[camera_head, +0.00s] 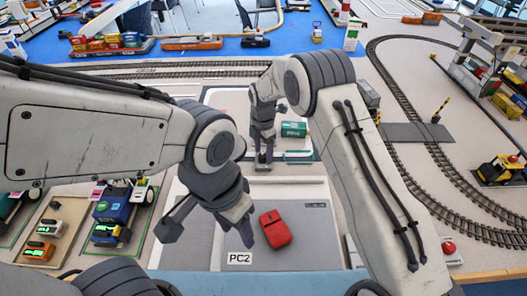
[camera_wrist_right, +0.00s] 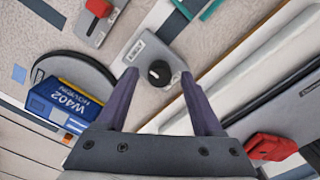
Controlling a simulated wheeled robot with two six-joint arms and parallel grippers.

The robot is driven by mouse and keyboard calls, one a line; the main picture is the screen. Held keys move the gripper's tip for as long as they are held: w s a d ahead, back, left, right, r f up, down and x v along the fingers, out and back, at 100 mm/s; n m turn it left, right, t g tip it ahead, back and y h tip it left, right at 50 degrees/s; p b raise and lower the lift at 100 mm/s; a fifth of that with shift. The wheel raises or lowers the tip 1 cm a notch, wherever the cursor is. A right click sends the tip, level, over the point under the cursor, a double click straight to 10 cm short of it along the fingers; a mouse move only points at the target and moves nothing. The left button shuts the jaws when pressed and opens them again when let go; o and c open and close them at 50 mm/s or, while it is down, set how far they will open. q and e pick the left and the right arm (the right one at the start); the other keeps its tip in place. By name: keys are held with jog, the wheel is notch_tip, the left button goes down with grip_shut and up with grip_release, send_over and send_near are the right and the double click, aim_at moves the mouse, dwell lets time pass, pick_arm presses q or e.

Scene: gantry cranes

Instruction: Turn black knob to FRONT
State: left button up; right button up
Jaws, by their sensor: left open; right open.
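The black knob (camera_wrist_right: 159,73) is a round dial on a small grey plate (camera_wrist_right: 137,48), seen in the right wrist view. My right gripper (camera_wrist_right: 159,78) is open, with one finger on each side of the knob in the picture. I cannot tell whether the fingers touch it. In the head view my right gripper (camera_head: 264,160) is the upper one, and the knob is too small or hidden to make out there. My left gripper (camera_head: 208,231) is open and empty, low in the head view beside a red block.
The red block (camera_head: 275,229) lies on a grey mat labelled PC2. A blue W402 block (camera_wrist_right: 62,106) and a red switch (camera_wrist_right: 98,7) show in the right wrist view. A green container (camera_head: 294,129) stands near my right gripper. Toy tracks (camera_head: 430,150) run on the right.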

jog(key=shift+f, duration=0.3)
grip_shut()
